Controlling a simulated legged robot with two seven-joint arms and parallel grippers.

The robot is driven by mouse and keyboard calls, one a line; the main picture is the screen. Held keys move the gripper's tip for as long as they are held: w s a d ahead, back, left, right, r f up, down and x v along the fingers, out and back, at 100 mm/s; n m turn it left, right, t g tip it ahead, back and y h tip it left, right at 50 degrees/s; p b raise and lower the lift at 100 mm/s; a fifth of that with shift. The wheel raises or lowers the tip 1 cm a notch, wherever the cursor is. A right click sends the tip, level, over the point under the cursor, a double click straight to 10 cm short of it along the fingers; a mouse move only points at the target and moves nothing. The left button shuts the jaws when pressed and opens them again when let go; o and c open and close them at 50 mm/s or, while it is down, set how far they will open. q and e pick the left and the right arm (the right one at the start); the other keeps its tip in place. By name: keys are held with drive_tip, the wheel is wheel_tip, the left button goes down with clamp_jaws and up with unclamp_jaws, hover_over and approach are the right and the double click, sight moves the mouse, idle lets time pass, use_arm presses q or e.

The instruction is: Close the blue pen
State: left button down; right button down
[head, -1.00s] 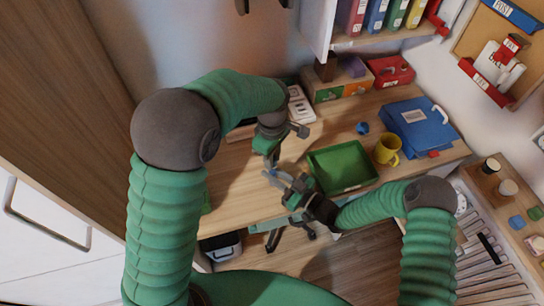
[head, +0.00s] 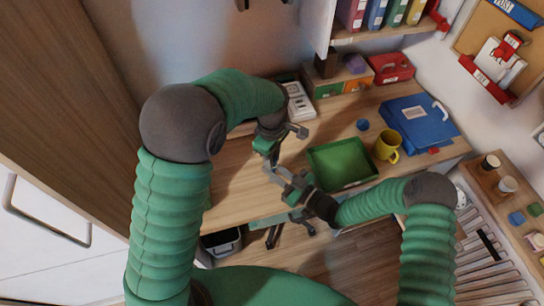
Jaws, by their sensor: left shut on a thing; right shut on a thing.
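My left gripper (head: 270,158) reaches down over the desk, left of the green tray, and is shut. My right gripper (head: 278,174) comes in from the right, just below and very close to the left one, and is also shut. The blue pen is small and mostly hidden between the two sets of fingers. I cannot tell which part of it each gripper holds, or whether pen and cap touch.
The green tray (head: 318,157) lies empty right of my grippers. A yellow mug (head: 387,146), a small blue round item (head: 363,125) and a blue folder (head: 418,121) are farther right. Boxes (head: 330,87) stand at the back. The desk's front edge runs below my grippers.

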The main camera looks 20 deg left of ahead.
use_arm(q)
drive_tip(key=shift+f, duration=0.55)
drive_tip(key=c, duration=1.2)
unclamp_jaws()
drive_tip(key=shift+o, duration=0.2)
drive_tip(key=shift+r, duration=0.1)
wheel_tip(320, 180, up, 12)
drive_tip(key=shift+f, duration=0.2)
use_arm(e)
drive_tip(key=c, duration=1.3)
unclamp_jaws()
drive_tip(key=shift+o, duration=0.2)
